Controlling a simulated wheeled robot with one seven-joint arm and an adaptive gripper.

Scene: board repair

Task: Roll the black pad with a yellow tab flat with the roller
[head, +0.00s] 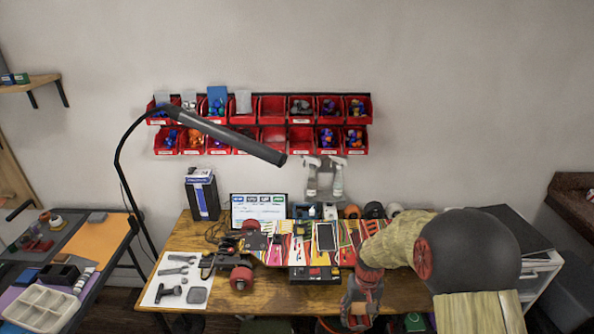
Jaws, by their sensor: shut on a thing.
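My gripper (358,312) hangs at the lower middle, in front of the table's front edge. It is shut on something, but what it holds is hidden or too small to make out. A multicoloured board (275,252) lies lengthwise on the wooden table. A dark flat rectangle with a pale rim (325,237) lies on the board, left of my arm. I cannot make out a yellow tab on it, so I cannot tell if it is the black pad. I cannot pick out the roller. My arm covers the board's right end.
A red wheel (241,278) shows at the board's left. A white mat (180,298) with tools is on the left. A lamp (235,140) hangs above. Bottles and a screen (258,209) stand behind.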

